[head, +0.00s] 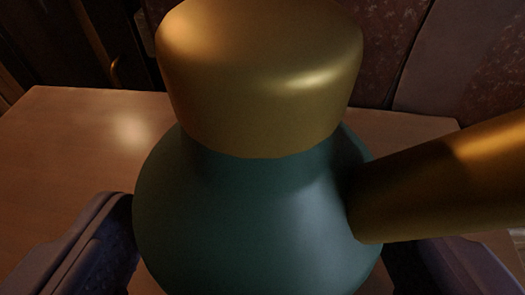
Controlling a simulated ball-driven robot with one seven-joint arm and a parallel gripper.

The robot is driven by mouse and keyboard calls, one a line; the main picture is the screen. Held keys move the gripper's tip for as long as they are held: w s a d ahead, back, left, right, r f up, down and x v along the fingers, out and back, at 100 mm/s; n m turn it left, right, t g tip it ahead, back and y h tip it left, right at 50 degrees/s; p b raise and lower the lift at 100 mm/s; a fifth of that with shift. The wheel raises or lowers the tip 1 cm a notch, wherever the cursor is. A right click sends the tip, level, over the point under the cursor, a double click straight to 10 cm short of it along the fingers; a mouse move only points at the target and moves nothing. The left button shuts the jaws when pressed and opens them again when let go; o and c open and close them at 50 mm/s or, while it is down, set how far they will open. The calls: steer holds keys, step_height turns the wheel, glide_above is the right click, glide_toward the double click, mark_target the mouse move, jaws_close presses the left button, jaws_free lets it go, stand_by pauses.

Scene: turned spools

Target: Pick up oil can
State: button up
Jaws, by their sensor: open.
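The oil can (250,220) fills the middle of the head view, very close to the camera. It has a rounded dark teal body, a brass-coloured cap (260,85) on top and a brass-coloured spout (445,185) reaching out to the right. It looks upright; its base is below the picture's edge. My gripper (262,270) is open, with one dark finger at the lower left of the can's body and the other at the lower right, partly under the spout. The fingertips are partly hidden by the can, so I cannot tell whether they touch it.
A wooden table top (75,140) lies around and behind the can, with clear surface to the left. Behind the table's far edge are dark wooden furniture at left and a dark patterned surface (480,60) at right.

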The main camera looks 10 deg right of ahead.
steer(key=shift+x, duration=1)
steer(key=shift+r, duration=0.1)
steer(key=c, duration=1)
steer(key=shift+c, duration=0.2)
